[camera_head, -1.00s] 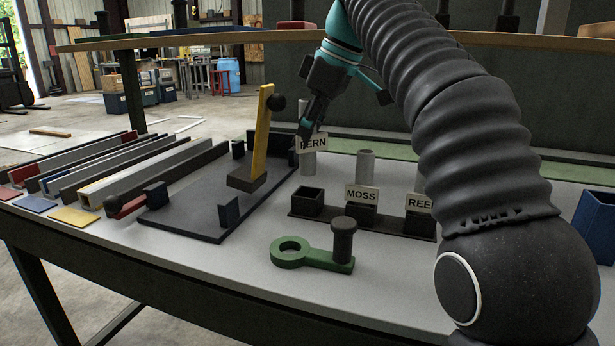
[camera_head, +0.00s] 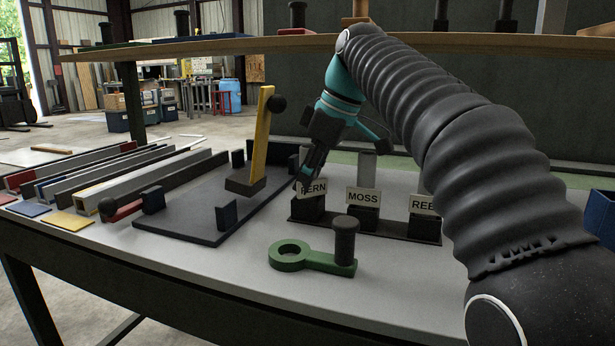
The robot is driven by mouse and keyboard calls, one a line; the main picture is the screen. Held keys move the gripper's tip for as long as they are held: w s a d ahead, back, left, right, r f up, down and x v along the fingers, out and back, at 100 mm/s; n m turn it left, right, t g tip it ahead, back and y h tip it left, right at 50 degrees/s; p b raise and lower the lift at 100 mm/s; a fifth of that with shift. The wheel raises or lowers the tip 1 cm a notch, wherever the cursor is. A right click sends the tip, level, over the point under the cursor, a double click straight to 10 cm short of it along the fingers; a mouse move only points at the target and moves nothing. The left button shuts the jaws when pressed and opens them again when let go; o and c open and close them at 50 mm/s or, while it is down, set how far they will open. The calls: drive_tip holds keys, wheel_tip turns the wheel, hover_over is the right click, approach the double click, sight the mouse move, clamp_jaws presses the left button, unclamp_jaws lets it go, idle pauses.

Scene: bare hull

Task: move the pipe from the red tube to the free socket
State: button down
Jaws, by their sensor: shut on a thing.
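My gripper (camera_head: 304,182) is shut on the pipe with the FERN plate (camera_head: 314,190); the gripper hides most of this pipe. The plate is just above or against the left socket (camera_head: 307,209) of a dark three-socket rack (camera_head: 390,233). I cannot tell whether the pipe's lower end is inside. A grey pipe (camera_head: 367,166) stands upright in the middle socket, behind the MOSS plate (camera_head: 363,200). The right socket (camera_head: 424,226) has a plate reading "REE", partly hidden by my arm. I cannot make out which thing is the red tube.
A green ring-ended piece with a dark knob (camera_head: 344,243) lies in front of the rack. A dark board with a yellow lever (camera_head: 262,135) is to the left, beside several long channels (camera_head: 110,170). A blue bin (camera_head: 602,212) is at the right edge. The front table strip is clear.

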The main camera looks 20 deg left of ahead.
drive_tip(key=c, duration=0.9)
unclamp_jaws()
drive_tip(key=shift+f, duration=0.1)
drive_tip(key=shift+o, duration=0.2)
drive_tip(key=p+v, duration=0.4)
drive_tip(key=v, duration=0.8)
drive_tip(key=shift+s+a, duration=0.1)
